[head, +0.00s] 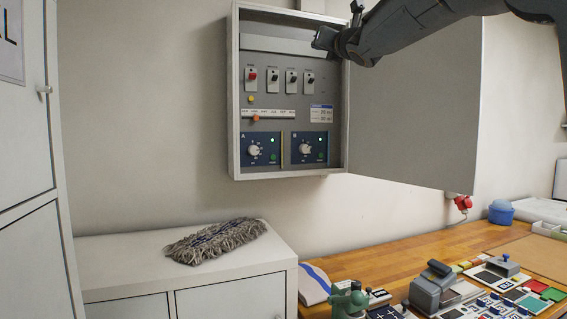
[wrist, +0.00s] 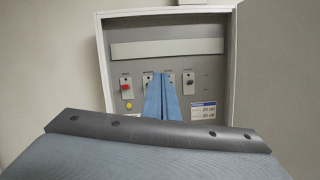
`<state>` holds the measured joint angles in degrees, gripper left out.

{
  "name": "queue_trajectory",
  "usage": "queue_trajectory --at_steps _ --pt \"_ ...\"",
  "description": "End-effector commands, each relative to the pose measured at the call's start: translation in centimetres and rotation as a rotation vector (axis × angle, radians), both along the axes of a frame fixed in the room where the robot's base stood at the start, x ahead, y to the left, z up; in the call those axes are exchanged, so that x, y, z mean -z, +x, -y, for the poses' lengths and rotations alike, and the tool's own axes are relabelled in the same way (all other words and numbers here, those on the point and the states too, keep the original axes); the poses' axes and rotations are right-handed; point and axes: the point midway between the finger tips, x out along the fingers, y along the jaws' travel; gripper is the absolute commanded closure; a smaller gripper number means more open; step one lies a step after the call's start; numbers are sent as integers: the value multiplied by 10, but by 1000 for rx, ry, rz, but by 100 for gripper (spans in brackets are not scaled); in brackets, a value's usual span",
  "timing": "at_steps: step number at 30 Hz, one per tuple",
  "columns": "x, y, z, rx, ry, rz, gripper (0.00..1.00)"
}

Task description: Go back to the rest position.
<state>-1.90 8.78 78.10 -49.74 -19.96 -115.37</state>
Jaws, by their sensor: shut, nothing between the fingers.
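My gripper (head: 322,42) is at the top of the head view, in front of the upper right part of an open wall cabinet (head: 236,120). My dark arm reaches in from the top right. In the wrist view my two blue fingers (wrist: 170,84) are together and empty. They point at the row of switches on the cabinet's grey panel. A red switch (wrist: 125,88) shows left of the fingers. The fingers hide part of the middle switches. I cannot tell how far the fingertips are from the panel.
The cabinet door (head: 415,115) stands open to the right, below and behind my arm. A grey mop head (head: 215,240) lies on a white cupboard (head: 265,262) below. A wooden bench (head: 400,252) at the right holds a grey device (head: 432,288) and several small items.

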Motion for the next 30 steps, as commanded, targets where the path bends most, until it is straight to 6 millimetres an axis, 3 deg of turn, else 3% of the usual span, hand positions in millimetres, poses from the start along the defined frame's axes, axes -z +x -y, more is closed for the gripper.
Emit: queue_trajectory --at_steps 5,11,14,17,23,30 --pt "41 6 11 4 153 -119 100" --pt "111 10 28 29 398 -298 100" --pt "162 8 39 62 575 -419 100" --pt "226 -3 52 120 798 -557 100" --pt "357 -46 74 304 1261 -791 100" --pt "498 -133 91 632 1787 -946 100"
